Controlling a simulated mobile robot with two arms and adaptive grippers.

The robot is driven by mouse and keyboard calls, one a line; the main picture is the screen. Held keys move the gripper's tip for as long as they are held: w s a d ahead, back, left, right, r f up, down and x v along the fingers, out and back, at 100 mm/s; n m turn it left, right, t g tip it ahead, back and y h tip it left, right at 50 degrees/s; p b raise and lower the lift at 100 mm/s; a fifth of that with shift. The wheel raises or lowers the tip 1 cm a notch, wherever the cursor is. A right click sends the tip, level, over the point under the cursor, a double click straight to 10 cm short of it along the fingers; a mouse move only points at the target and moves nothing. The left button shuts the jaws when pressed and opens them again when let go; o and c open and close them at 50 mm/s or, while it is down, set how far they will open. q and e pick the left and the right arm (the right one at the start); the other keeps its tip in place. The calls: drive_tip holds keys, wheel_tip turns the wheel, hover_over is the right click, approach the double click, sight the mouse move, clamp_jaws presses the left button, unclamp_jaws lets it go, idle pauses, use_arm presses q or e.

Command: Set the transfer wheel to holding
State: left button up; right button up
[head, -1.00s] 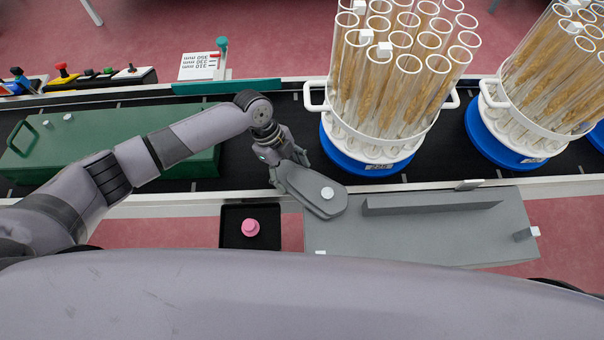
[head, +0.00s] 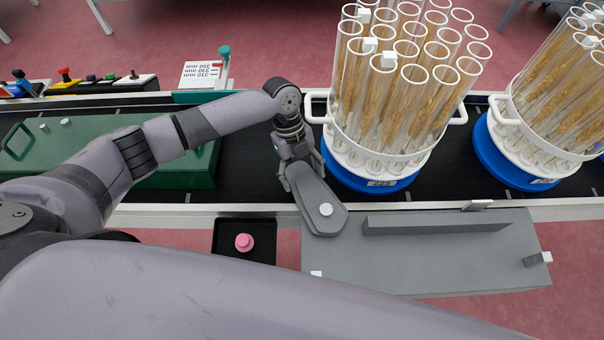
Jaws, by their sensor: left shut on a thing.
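A grey teardrop-shaped lever (head: 318,192) with a white round knob at its wide end lies over the left end of a grey plate. No part is labelled as the transfer wheel. My left gripper (head: 300,172) is shut on the lever's narrow far end, just left of a round rack; its fingertips are partly hidden. The white rack (head: 385,160) stands upright on a blue disc (head: 368,182) and holds several clear tubes with wheat ears. A second such rack (head: 540,130) stands to the right. My right gripper is not in view.
A black tray (head: 228,255) with a pink knob (head: 244,242) sits left of the grey plate (head: 440,265). A green case (head: 180,180) lies on the dark conveyor (head: 245,180), partly behind my left arm. A control panel (head: 110,84) and a printed card (head: 200,75) are behind it.

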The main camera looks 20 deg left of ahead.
use_arm(q)
drive_tip(key=o, duration=1.8)
drive_tip(key=shift+c, duration=0.2)
drive_tip(key=shift+r, duration=0.1)
drive_tip(key=shift+w+a+r, duration=0.1)
drive_tip(key=shift+w+r, duration=0.05)
drive_tip(key=shift+r, duration=0.2)
drive_tip(key=shift+w+a+r, duration=0.3)
drive_tip(key=shift+r, duration=0.2)
drive_tip(key=shift+w+a+r, duration=0.25)
drive_tip(key=shift+r, duration=0.25)
drive_tip(key=w+a, duration=0.8)
drive_tip(key=shift+d+f, duration=0.1)
